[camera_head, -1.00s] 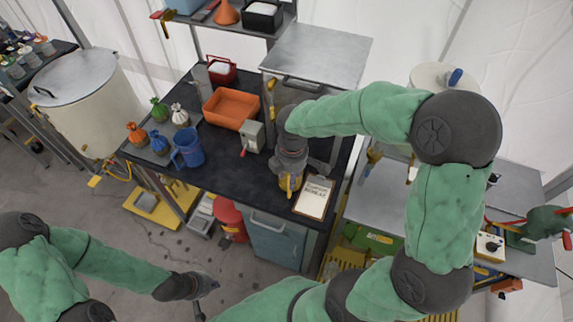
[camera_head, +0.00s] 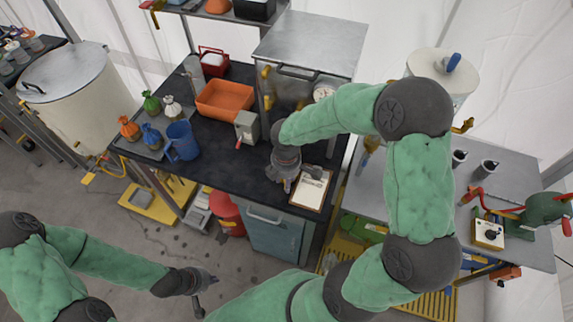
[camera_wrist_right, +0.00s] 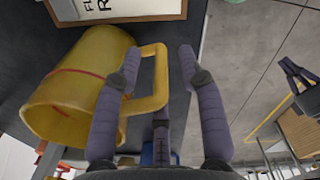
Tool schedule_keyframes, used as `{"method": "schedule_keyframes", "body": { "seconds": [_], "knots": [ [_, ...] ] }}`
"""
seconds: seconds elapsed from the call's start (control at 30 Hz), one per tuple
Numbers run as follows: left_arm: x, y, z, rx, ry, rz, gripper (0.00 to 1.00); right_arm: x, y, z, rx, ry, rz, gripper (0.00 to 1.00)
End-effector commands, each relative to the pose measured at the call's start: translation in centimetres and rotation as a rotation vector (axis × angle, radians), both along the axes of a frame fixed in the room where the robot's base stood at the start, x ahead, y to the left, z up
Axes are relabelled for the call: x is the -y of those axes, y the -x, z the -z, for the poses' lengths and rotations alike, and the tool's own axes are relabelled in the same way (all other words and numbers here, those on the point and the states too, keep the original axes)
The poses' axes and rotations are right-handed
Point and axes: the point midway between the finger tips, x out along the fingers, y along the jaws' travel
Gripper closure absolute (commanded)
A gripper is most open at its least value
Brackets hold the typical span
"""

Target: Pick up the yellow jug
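The yellow jug (camera_wrist_right: 72,88) lies at the left of the right wrist view, with its wide mouth toward the lower left and a red line around it. Its handle (camera_wrist_right: 161,78) reaches between the spread fingers of my right gripper (camera_wrist_right: 158,58), which is open; I see no clear grip on the handle. In the head view my right gripper (camera_head: 284,176) is over the front edge of the black bench and the jug is hidden there. My left gripper (camera_head: 208,292) is open and empty, low in front of the bench.
A clipboard (camera_head: 311,188) lies right beside the right gripper. A blue jug (camera_head: 182,142), an orange bin (camera_head: 225,99), a grey box with a red lever (camera_head: 247,127) and several small bags stand farther left on the bench.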

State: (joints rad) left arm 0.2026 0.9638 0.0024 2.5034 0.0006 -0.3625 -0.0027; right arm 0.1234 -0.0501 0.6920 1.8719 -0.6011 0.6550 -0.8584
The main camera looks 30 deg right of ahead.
Motion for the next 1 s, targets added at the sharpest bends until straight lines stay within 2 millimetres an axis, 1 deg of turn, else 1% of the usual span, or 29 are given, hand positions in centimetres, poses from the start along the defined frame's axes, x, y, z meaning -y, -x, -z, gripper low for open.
{"method": "schedule_keyframes", "body": {
  "seconds": [0.03, 0.1, 0.27, 0.3, 0.37, 0.4, 0.43, 0.87, 1.0],
  "knots": [
    [0.00, 0.00, 0.24, 0.000, 0.000, 0.000, 1.00, 0.04, -0.03, 0.64, 0.000, 0.000, 0.002, 0.60],
    [0.00, 0.00, 0.27, 0.000, 0.000, 0.000, 1.00, 0.05, -0.05, 0.92, 0.001, -0.001, 0.003, 0.60],
    [-0.01, 0.00, 0.19, 0.000, 0.000, 0.000, 1.00, 0.04, -0.08, 0.86, 0.001, -0.001, 0.002, 0.60],
    [0.00, 0.00, 0.19, 0.000, 0.000, 0.000, 1.00, 0.04, -0.07, 0.85, 0.001, -0.001, 0.002, 0.63],
    [0.00, 0.00, 0.19, 0.000, 0.000, 0.000, 1.00, 0.04, -0.07, 0.84, 0.001, -0.001, 0.002, 0.80],
    [0.00, 0.00, 0.19, 0.000, 0.000, 0.000, 1.00, 0.04, -0.07, 0.84, 0.001, -0.001, 0.002, 0.91],
    [0.00, 0.00, 0.19, 0.000, 0.000, 0.000, 1.00, 0.03, -0.06, 0.84, 0.001, -0.001, 0.002, 1.00],
    [0.00, 0.00, 0.19, 0.000, 0.000, 0.000, 1.00, 0.05, -0.13, 0.76, 0.004, 0.000, 0.002, 1.00],
    [0.00, 0.00, 0.02, 0.000, 0.000, 0.000, 1.00, 0.05, -0.18, 0.20, 0.005, 0.000, 0.002, 1.00]
  ]
}}
